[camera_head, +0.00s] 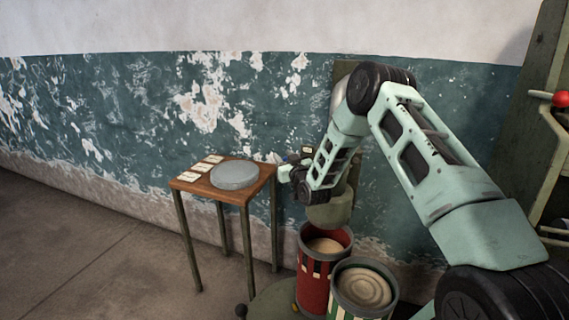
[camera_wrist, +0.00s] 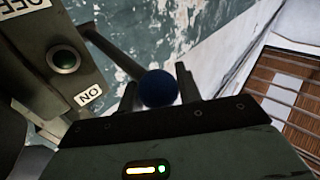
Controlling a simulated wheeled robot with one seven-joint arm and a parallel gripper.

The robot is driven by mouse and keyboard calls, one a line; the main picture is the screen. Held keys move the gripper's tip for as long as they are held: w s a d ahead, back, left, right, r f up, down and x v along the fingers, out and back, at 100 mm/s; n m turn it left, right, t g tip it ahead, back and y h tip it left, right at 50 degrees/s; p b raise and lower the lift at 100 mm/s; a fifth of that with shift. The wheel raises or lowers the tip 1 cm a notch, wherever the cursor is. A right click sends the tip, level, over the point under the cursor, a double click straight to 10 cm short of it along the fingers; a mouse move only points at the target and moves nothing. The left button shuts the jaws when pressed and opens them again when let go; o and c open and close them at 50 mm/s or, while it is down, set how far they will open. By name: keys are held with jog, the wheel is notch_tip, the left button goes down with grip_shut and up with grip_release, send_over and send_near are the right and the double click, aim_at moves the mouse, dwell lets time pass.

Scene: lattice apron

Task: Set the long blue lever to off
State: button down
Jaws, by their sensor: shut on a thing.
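The long lever ends in a round blue knob (camera_wrist: 158,88), which sits between the two fingers of my gripper (camera_wrist: 157,84) in the wrist view. The fingers are shut on the knob. The lever's dark shaft (camera_wrist: 108,50) runs up and left from the knob toward a dark panel (camera_wrist: 40,55). In the head view my arm covers most of the panel, and the lever is too small to make out clearly.
A wooden table (camera_head: 262,178) with a grey round lid (camera_head: 235,175) and white cards (camera_head: 194,171) stands left of my arm. A red drum (camera_head: 313,285) and a green drum (camera_head: 344,312) stand below it. A red knob (camera_head: 561,99) juts out at the right edge.

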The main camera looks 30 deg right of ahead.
notch_tip(320, 180, down, 7)
jog(key=n+t+b, duration=0.2)
jog(key=b, duration=0.9)
jog(key=shift+s+a+r+y, duration=0.15)
jog(key=shift+s+a+y, duration=0.05)
jog(key=shift+s+y, duration=0.15)
jog(key=c, duration=1)
grip_release()
jog(key=shift+w+r, duration=0.1)
jog(key=b+v, duration=0.2)
jog(key=v, duration=1.5)
jog(key=shift+a, duration=0.1)
